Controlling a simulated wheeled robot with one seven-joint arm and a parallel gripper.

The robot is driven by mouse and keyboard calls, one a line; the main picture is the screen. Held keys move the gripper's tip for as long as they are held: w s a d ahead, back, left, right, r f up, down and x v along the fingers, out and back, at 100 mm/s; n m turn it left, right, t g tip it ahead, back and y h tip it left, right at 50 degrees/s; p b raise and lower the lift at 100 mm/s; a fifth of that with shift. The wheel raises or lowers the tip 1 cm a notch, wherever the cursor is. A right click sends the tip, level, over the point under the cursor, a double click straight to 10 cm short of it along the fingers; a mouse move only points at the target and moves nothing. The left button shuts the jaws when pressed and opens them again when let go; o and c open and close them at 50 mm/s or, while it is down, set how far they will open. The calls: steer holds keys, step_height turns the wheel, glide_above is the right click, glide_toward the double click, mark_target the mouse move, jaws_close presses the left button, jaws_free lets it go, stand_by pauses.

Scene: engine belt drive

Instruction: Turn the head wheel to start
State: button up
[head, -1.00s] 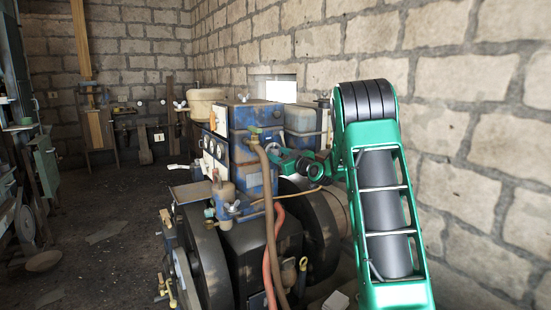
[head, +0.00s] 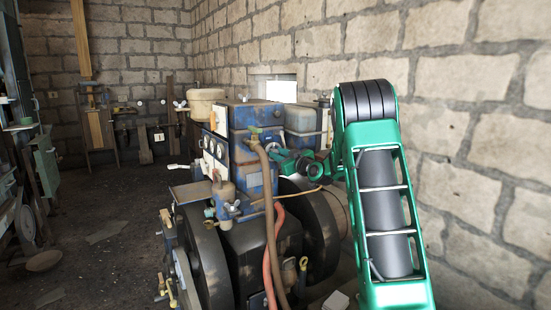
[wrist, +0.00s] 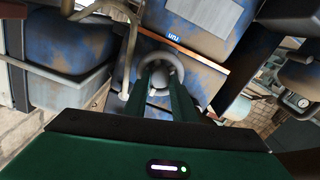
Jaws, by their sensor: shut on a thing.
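The head wheel (wrist: 178,68) is a small grey ring with a rounded hub, in the middle of the wrist view against a blue engine part. My gripper (wrist: 160,90) reaches it with two green fingers and is shut on it. The exact contact is partly hidden by the fingers. In the head view, my green arm comes in from the right and its far end lies at the engine's blue head. The wheel cannot be made out there.
The blue engine (head: 255,150) stands beside the stone wall (head: 470,120), with dark flywheels (head: 210,255) low down and red and brown hoses in front. A grey-blue tank (wrist: 65,75) is close on the left in the wrist view. The floor (head: 105,215) at left is mostly open.

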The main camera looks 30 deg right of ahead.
steer(key=o, duration=1)
steer(key=shift+o, duration=0.2)
steer(key=shift+s, duration=0.1)
steer(key=s, duration=1)
steer(key=shift+s+d, duration=0.15)
steer(key=shift+s, duration=0.1)
